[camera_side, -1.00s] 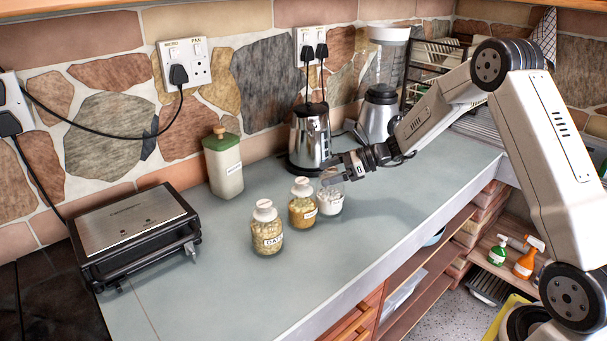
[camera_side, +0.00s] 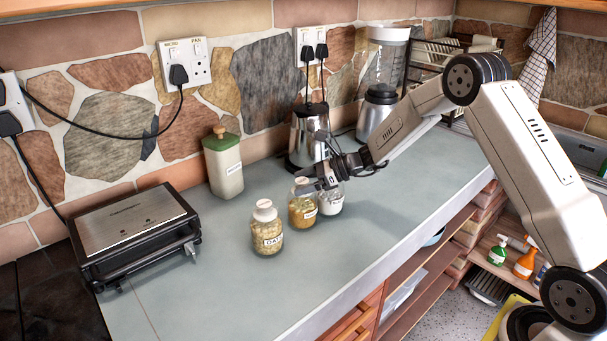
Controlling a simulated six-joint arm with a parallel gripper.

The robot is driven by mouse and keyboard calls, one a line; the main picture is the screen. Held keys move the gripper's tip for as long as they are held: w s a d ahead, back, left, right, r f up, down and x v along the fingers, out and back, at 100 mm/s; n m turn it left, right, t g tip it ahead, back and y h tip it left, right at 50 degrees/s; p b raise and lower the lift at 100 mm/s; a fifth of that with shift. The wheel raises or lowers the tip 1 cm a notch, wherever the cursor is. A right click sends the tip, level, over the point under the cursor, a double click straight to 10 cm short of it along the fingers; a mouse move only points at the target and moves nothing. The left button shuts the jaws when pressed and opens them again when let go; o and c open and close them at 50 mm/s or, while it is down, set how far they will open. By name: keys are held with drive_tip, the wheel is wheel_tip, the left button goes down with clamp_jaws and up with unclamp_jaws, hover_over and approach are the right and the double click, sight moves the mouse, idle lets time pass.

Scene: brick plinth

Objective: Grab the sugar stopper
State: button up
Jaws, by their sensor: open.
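Three glass jars stand in a slanting row on the counter. The left jar (camera_side: 266,239) has an OATS label and a pale stopper (camera_side: 264,206). The middle jar (camera_side: 302,213) holds golden-brown contents and has a pale stopper (camera_side: 302,186). The right jar (camera_side: 331,203) holds something white; its top is hidden behind my gripper. I cannot read which label says sugar. My gripper (camera_side: 314,176) is open, with its fingers just right of and around the height of the middle stopper. I cannot tell whether they touch it.
A metal kettle (camera_side: 305,135) stands close behind my gripper, with a blender (camera_side: 380,105) to its right. A green-lidded canister (camera_side: 223,165) and a black grill (camera_side: 135,230) are at left. The counter (camera_side: 340,260) is clear in front of the jars.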

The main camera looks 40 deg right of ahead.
sight(302, 181)
drive_tip(key=shift+w+a+f, duration=0.1)
drive_tip(key=shift+a, duration=0.1)
idle(0.3)
clamp_jaws()
drive_tip(key=shift+r, duration=0.2)
drive_tip(key=shift+r, duration=1.4)
drive_tip(key=s+r, duration=1)
drive_tip(key=s, duration=0.4)
drive_tip(key=shift+a, duration=0.2)
